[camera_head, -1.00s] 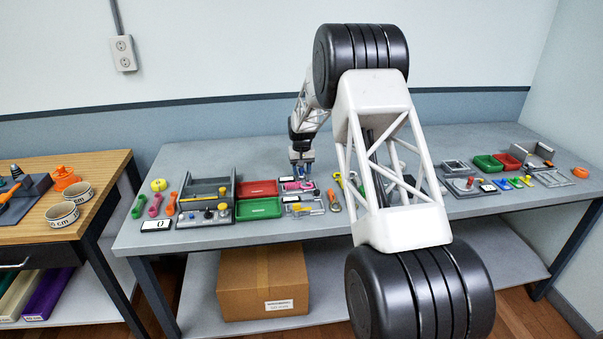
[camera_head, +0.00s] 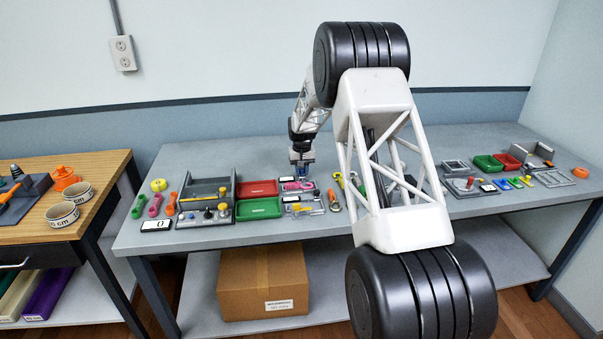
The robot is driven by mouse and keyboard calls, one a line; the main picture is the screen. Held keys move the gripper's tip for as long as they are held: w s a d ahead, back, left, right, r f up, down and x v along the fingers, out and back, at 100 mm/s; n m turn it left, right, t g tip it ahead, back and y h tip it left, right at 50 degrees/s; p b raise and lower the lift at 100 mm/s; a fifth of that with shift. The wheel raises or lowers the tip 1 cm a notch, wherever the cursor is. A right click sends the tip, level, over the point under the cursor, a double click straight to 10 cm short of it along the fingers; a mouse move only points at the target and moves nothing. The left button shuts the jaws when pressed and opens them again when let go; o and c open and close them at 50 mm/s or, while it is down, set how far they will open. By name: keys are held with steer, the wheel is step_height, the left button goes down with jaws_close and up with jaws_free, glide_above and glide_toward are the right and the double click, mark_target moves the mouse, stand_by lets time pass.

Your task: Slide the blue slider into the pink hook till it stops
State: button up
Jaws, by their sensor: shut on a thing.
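My gripper (camera_head: 301,176) points down over the grey table, just right of the red tray. It is shut on a small blue thing, most likely the blue slider (camera_head: 303,179), of which only a little shows at the fingertips. The pink hook (camera_head: 297,186) lies just below and in front of the fingertips, on or beside a small grey fixture. Whether the blue slider touches the pink hook or is inside it is too small to tell.
The red tray (camera_head: 258,188) and green tray (camera_head: 259,208) lie to the left. A grey bin (camera_head: 207,188) stands further left. An orange-handled tool (camera_head: 334,199) lies to the right. More fixtures and small trays stand at the table's right end.

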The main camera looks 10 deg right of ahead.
mark_target(303, 181)
steer(key=shift+s, duration=1.55)
steer(key=o, duration=0.6)
steer(key=shift+c, duration=0.2)
steer(key=shift+r, duration=0.15)
steer(key=shift+r, duration=2.85)
